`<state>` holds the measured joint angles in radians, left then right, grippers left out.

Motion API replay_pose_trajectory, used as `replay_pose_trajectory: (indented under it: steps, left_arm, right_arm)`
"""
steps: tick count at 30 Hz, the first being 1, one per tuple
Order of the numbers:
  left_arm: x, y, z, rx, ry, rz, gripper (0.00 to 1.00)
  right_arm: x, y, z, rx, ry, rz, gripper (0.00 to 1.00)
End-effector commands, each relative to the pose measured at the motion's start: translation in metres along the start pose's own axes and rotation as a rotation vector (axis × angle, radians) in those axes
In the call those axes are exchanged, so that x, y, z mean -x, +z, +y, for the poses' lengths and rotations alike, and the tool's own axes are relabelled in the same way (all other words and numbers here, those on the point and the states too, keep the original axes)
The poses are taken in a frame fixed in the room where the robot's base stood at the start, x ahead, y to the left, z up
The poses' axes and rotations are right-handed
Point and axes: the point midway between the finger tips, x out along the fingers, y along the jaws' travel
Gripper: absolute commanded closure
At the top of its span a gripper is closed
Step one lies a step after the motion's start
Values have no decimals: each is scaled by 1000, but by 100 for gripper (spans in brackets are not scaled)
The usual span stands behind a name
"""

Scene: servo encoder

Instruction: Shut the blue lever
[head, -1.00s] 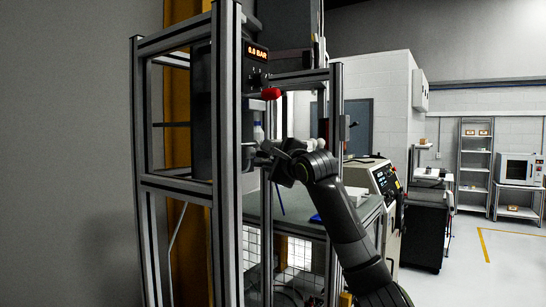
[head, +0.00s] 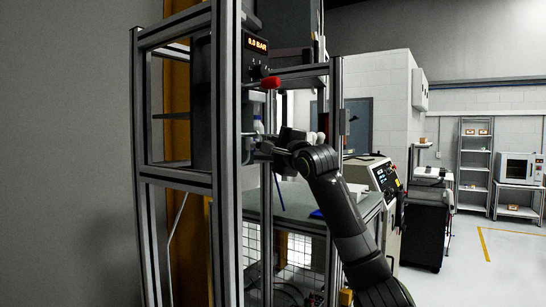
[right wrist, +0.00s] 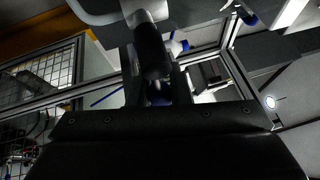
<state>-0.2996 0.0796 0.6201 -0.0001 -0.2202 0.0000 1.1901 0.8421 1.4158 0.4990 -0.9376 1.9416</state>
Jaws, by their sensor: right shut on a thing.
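My right gripper (head: 262,150) reaches in from the right behind the grey frame post in the head view. In the right wrist view its fingers (right wrist: 157,95) are shut on a dark cylindrical handle (right wrist: 150,50). The handle looks black here, and I cannot tell whether it belongs to the blue lever. A small pale-blue part (head: 258,126) shows just above the gripper in the head view. A blue and white part (right wrist: 180,46) shows beside the handle in the wrist view. The front post hides part of the grasp. My left gripper is not in view.
A grey metal frame (head: 226,150) stands close around the work area. A red knob (head: 270,82) sits above the gripper, under a display (head: 257,44). A green-grey tabletop (head: 300,203) lies below. Open floor (head: 490,255) is at the right.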

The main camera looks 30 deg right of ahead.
Motion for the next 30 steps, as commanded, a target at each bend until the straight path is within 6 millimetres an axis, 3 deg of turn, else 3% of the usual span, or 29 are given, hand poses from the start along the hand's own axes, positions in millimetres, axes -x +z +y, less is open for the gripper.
replay_pose_trajectory:
  steps: [14,15,19,30]
  left_arm:
    - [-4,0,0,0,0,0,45]
    - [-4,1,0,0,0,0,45]
    - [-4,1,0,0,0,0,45]
    - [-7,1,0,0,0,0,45]
  right_arm:
    - [-1,1,-4,77,-37,-17,100]
    - [-1,1,-4,77,-37,-16,80]
    - [-1,1,-4,77,-37,-16,62]
    - [2,0,-3,76,-37,-16,60]
